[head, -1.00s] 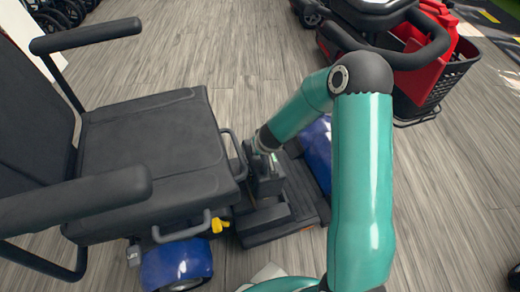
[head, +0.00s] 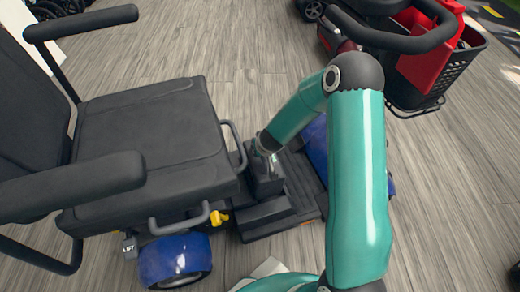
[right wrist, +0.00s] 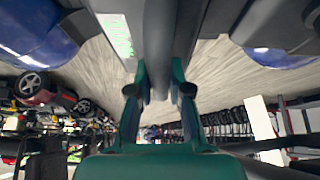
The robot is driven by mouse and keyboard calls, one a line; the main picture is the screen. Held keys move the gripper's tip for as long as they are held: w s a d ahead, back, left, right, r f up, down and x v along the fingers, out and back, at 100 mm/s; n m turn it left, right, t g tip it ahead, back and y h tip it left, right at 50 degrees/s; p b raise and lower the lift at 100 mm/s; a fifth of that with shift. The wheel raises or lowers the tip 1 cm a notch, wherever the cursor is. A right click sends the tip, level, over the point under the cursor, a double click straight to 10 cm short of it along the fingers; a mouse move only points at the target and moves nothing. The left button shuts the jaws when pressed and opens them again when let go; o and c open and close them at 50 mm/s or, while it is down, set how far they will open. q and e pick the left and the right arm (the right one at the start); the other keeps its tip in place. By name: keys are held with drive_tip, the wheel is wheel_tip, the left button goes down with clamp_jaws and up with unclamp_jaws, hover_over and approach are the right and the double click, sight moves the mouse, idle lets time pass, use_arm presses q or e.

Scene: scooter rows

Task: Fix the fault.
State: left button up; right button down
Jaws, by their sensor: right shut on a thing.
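A mobility scooter with a black seat (head: 150,135) and blue wheel covers (head: 175,258) stands at the left in the head view. A dark upright box-like part (head: 266,184) is on its low deck, beside the seat. My right gripper (head: 264,147) is at the top of this part, and its fingertips are small and partly hidden there. In the right wrist view my right gripper (right wrist: 159,92) is shut on a dark grey bar-like part (right wrist: 158,45). A yellow lever (head: 219,218) shows under the seat's edge, and a small tag marked LIFT (head: 130,247) is near it. My left gripper is not in view.
A red scooter with a black basket (head: 445,75) stands at the upper right. Grey plank floor (head: 245,50) is clear between the two scooters. A grab handle (head: 236,145) on the seat's side is close to my right gripper. Wheels show at the top left.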

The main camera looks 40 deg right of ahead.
drive_tip(key=shift+w+f+b, duration=0.1)
drive_tip(key=shift+f+b, duration=0.9)
drive_tip(key=shift+f, duration=1.2)
drive_tip(key=shift+f+b, duration=1.15)
drive_tip(key=shift+b, duration=0.65)
drive_tip(key=shift+s+f+b, duration=0.3)
drive_tip(key=shift+f+b, duration=0.25)
drive_tip(key=shift+b, duration=0.5)
drive_tip(key=c, duration=1.1)
unclamp_jaws()
drive_tip(key=shift+w+f, duration=0.1)
drive_tip(key=shift+c, duration=0.2)
drive_tip(key=shift+o, duration=0.6)
drive_tip(key=shift+a, duration=0.1)
drive_tip(key=v, duration=1.2)
